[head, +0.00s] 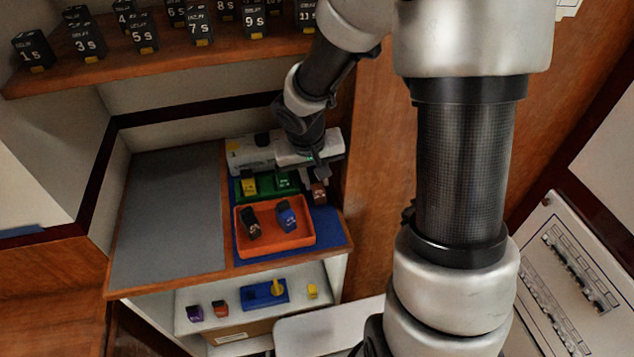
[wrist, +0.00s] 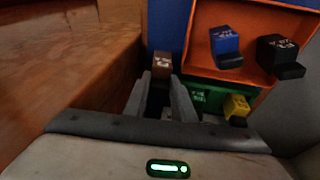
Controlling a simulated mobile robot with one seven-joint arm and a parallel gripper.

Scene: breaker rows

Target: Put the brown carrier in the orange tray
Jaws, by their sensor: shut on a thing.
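The brown carrier (head: 319,193) is at the right of the orange tray (head: 275,243), near the cabinet's right side. My gripper (head: 317,177) is shut on it. In the wrist view the brown carrier (wrist: 162,64) shows between the tips of my gripper (wrist: 161,83). In that view the orange tray (wrist: 205,65) lies to the right of the carrier, apart from it. The tray holds a black carrier (head: 250,223) and a blue carrier (head: 286,217). I cannot tell how high the brown carrier is above the blue mat.
A green tray (head: 240,198) with a yellow carrier (head: 249,186) and a green carrier (head: 284,180) lies behind the orange tray. A wooden panel (wrist: 95,60) stands close on the carrier's left in the wrist view. The grey mat (head: 170,215) is clear. Numbered black blocks line the upper shelf.

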